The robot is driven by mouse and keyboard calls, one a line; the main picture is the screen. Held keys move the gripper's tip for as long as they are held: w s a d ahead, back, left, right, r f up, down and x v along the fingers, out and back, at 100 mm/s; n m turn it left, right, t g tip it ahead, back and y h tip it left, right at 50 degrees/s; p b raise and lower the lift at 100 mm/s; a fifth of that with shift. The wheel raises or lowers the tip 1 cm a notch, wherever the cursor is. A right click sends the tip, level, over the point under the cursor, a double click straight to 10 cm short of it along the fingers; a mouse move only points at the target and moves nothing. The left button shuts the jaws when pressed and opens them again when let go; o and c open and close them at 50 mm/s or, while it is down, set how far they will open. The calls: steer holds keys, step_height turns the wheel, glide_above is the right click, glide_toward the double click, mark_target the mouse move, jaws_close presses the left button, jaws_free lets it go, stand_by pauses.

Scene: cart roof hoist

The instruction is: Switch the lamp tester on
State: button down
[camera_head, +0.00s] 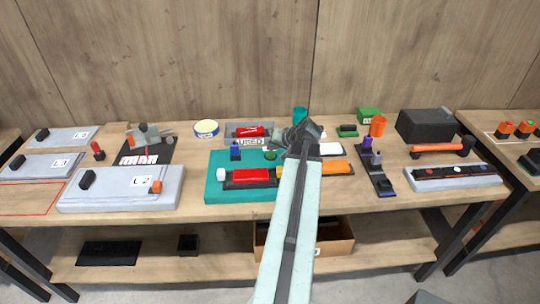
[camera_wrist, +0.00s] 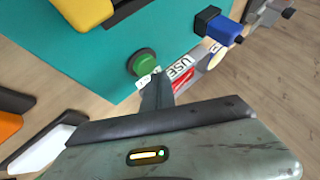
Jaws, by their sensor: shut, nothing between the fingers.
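The likely lamp tester is a teal board (camera_head: 213,190) on the workbench, also filling the upper part of the wrist view (camera_wrist: 75,50). On it are a green round button (camera_head: 270,154), a blue part (camera_head: 235,152), a white block (camera_head: 221,174) and a red cylinder (camera_head: 249,175). The green button also shows in the wrist view (camera_wrist: 142,62), just above my fingertips. My gripper (camera_wrist: 157,88) is shut and empty, near the board's edge. Contact with the button cannot be told. In the head view my arm covers the board's right part.
A grey tray labelled "USED" (camera_head: 236,140) holding a red part lies behind the board. Grey boxes (camera_head: 120,194) stand left; a black stand with a purple part (camera_head: 375,170) and a black box (camera_head: 425,125) are right. Bare bench shows in front.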

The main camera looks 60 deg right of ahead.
mark_target(272, 155)
steer(key=shift+f, duration=0.15)
steer(key=shift+f+b, duration=0.25)
steer(key=shift+b, duration=0.15)
steer(key=shift+f+b, duration=0.5)
stand_by(0.6)
steer(key=shift+r, duration=0.1)
steer(key=shift+r+p, duration=0.8)
steer(key=shift+p, duration=0.1)
step_height(272, 155, up, 5)
steer(key=p, duration=0.5)
steer(key=shift+r, duration=0.15)
